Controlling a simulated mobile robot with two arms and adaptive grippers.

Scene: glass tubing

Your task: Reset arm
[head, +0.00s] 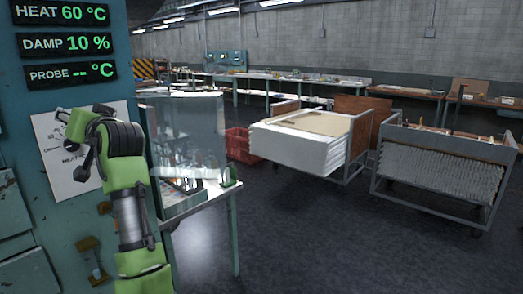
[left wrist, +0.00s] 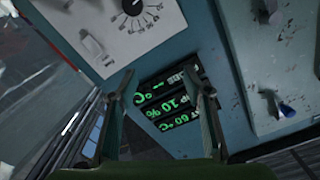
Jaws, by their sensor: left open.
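My left arm rises in front of the blue-green panel (head: 60,225) in the head view, with its gripper (head: 64,128) bent over toward the white sheet there. In the left wrist view my left gripper (left wrist: 160,78) is open, its two fingers spread and empty. Between and behind the fingers are the panel's green readouts (left wrist: 170,105), tilted. In the head view the readouts (head: 64,43) say HEAT 60 °C, DAMP 10 % and PROBE -- °C. Whether the gripper touches the panel cannot be told. My right gripper is in neither view.
A table (head: 205,205) with a clear screen (head: 190,125) stands just right of my arm.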

